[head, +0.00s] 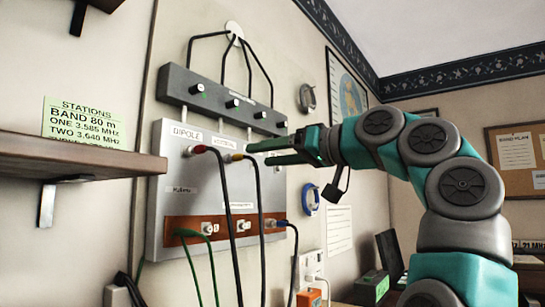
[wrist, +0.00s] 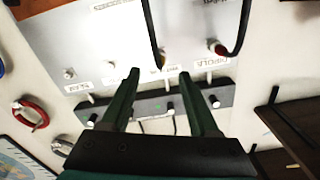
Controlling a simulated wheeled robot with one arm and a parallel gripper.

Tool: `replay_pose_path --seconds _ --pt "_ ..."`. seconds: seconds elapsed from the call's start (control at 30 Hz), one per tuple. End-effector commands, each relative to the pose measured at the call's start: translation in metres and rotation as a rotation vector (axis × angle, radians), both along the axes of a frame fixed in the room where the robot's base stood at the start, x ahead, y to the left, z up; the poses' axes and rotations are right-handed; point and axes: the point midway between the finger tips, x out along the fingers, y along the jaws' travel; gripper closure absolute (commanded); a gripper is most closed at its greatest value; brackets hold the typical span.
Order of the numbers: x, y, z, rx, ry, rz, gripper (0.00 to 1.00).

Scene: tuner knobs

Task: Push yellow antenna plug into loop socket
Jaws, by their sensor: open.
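The yellow antenna plug (head: 235,157), with a black cable, sits at the upper part of the grey panel (head: 180,180), right of a red plug (head: 200,149) under the DIPOLE label. My gripper (head: 257,154) is open and empty, its fingers pointing at the panel close to the right of the yellow plug. In the wrist view, which is upside down, the open gripper (wrist: 160,74) frames the yellow plug (wrist: 160,62) and its cable between the fingertips; contact cannot be told. How deep the plug sits is unclear. The loop socket's label is not readable.
A grey bar with several black knobs (head: 232,103) is mounted above the panel. Black and green cables (head: 195,270) hang in front of the panel's lower strip. A wooden shelf (head: 80,155) juts out at left. A blue ring (head: 311,198) hangs at right.

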Motion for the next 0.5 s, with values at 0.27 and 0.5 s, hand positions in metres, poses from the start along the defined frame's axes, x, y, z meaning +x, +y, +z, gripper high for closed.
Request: replay_pose_path --seconds 0.27,0.5 --pt "0.012 0.022 0.001 -0.003 0.002 0.002 0.39" --pt "0.032 0.053 0.001 -0.001 0.003 0.001 0.39"
